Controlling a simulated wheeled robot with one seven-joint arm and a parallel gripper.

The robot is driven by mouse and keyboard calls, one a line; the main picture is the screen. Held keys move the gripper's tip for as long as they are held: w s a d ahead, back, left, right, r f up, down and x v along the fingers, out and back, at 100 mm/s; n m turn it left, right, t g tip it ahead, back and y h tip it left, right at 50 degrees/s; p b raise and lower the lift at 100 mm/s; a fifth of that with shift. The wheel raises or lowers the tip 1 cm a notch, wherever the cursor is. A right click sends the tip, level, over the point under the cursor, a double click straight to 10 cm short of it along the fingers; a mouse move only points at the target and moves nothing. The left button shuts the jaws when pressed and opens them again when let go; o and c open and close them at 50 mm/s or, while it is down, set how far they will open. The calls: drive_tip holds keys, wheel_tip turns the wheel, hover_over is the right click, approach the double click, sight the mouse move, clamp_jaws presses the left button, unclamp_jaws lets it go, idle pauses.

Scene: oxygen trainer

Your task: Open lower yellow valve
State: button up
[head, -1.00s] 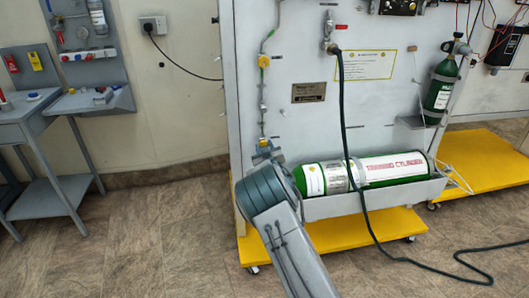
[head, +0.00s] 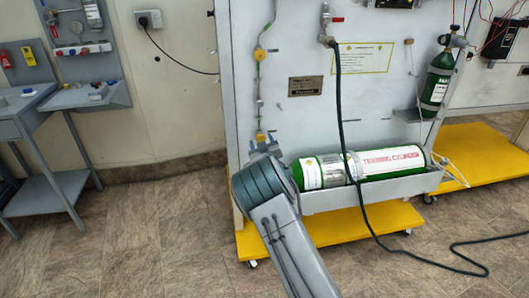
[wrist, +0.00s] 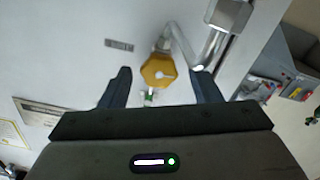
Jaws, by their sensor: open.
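The lower yellow valve (wrist: 158,71) shows in the wrist view as a yellow knob-like piece on the panel. It lies ahead of my gripper (wrist: 162,78), between the lines of the two fingers. The fingers are spread wide with a gap on each side of the valve, and I see no contact. In the head view the lower valve (head: 261,136) is a small yellow spot on the thin vertical pipe, just above the end of my arm. My fingers are hard to make out there. The upper yellow valve (head: 260,54) sits higher on the same pipe.
A green training cylinder (head: 385,163) lies in a grey tray right of my arm. A dark hose (head: 345,130) hangs down the panel to the floor. A metal pipe (wrist: 182,45) runs close beside the valve. Open floor (head: 150,235) lies to the left.

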drive_tip(key=p+v, duration=0.1)
drive_tip(key=v, duration=1.2)
drive_tip(key=shift+s, duration=0.15)
drive_tip(key=shift+r, duration=0.1)
